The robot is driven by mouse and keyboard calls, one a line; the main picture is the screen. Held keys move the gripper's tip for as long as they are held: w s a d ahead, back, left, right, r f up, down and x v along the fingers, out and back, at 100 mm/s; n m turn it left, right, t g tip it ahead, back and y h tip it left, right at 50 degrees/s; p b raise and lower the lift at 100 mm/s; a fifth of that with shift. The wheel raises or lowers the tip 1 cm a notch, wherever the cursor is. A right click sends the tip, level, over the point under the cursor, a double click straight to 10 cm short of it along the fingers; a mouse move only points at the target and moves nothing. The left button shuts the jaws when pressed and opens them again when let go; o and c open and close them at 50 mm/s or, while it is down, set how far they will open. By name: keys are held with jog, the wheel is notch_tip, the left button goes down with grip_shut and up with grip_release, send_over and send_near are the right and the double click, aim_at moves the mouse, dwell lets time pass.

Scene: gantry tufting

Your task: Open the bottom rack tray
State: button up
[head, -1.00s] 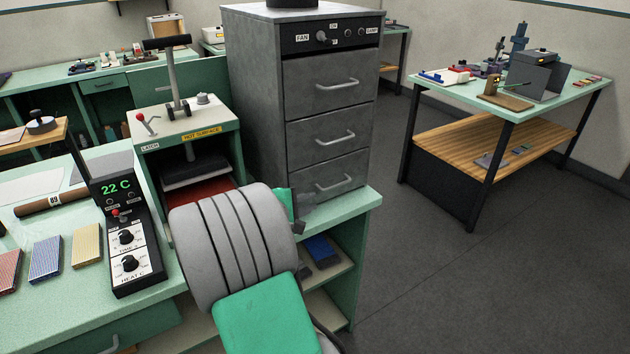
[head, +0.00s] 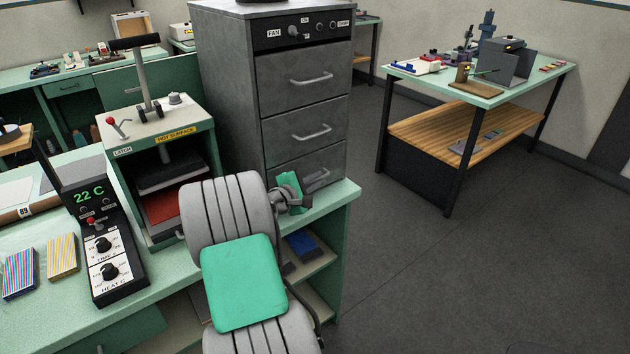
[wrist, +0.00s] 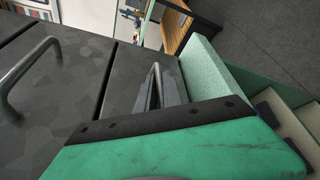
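The dark grey rack (head: 225,90) stands on the green bench and has three stacked trays with bar handles. The bottom tray (head: 285,165) looks shut, its front in line with those above. Its handle (head: 318,180) shows just right of my gripper (head: 298,197), which is at the tray's front, partly hidden behind my arm. In the wrist view, the bottom tray's handle (wrist: 156,84) lies just beyond the green and black gripper body, and another tray's handle (wrist: 28,75) is at the left. The fingertips do not show clearly, and I cannot tell whether they touch the handle.
A heat press (head: 160,130) marked "HOT SURFACE" and a control box (head: 100,240) reading 22 C stand left of the rack. The bench edge (head: 335,195) lies just below the bottom tray. Open floor (head: 450,270) lies to the right, before a separate table (head: 470,90).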

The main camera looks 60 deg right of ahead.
grip_shut()
dwell(1.1)
jog(key=shift+a, duration=0.1)
